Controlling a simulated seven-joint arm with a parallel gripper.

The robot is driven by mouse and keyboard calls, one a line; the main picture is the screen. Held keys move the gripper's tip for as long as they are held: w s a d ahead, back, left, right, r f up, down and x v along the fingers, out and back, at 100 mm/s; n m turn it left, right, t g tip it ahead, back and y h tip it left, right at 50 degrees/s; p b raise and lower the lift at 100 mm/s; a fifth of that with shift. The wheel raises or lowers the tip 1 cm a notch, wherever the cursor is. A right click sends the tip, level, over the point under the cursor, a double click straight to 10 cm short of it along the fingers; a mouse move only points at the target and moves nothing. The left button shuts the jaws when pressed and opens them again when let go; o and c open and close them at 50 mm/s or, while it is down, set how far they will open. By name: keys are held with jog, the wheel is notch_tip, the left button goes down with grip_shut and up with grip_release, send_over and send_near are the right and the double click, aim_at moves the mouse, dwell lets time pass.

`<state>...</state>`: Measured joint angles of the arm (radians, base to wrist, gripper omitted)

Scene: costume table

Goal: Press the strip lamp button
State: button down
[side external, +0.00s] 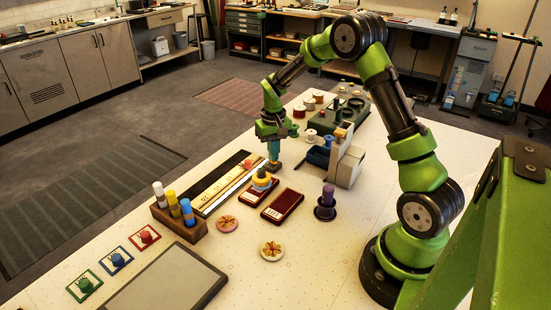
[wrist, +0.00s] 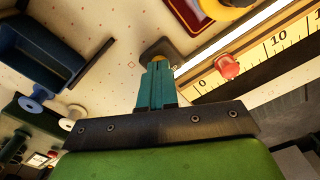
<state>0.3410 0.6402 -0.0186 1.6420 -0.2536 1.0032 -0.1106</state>
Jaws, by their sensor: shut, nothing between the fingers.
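My gripper (side external: 274,167) is shut and empty, pointing down at the far end of the ruler. In the wrist view its teal fingers (wrist: 156,70) reach over a small yellow button (wrist: 158,58) on a dark square base (wrist: 152,47). The fingertips overlap the button in the picture; I cannot tell whether they touch it. In the side view my gripper hides the button. A bright white strip (wrist: 222,38), which looks like the lit strip lamp, runs from near the base along the ruler (wrist: 250,62).
A red knob (wrist: 227,66) stands on the ruler close to my fingers. A red tray with a yellow-topped item (side external: 262,180) is near. A blue bin (side external: 318,155) and grey stand (side external: 348,165) are to the right.

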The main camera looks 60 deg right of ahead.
jog(key=shift+f, duration=0.25)
jog(key=shift+r, duration=3.45)
jog(key=s+a+r+n+t+y, duration=0.1)
jog(key=s+a+r+t, duration=0.2)
jog(key=s+a+r, duration=0.4)
jog(key=s+a+r+n+t+y, duration=0.1)
jog(key=s+a+r+t, duration=0.3)
jog(key=s+a+r, duration=0.3)
jog(key=shift+s+a+r, duration=0.2)
jog(key=shift+s+a, duration=2.45)
jog(key=shift+s, duration=0.2)
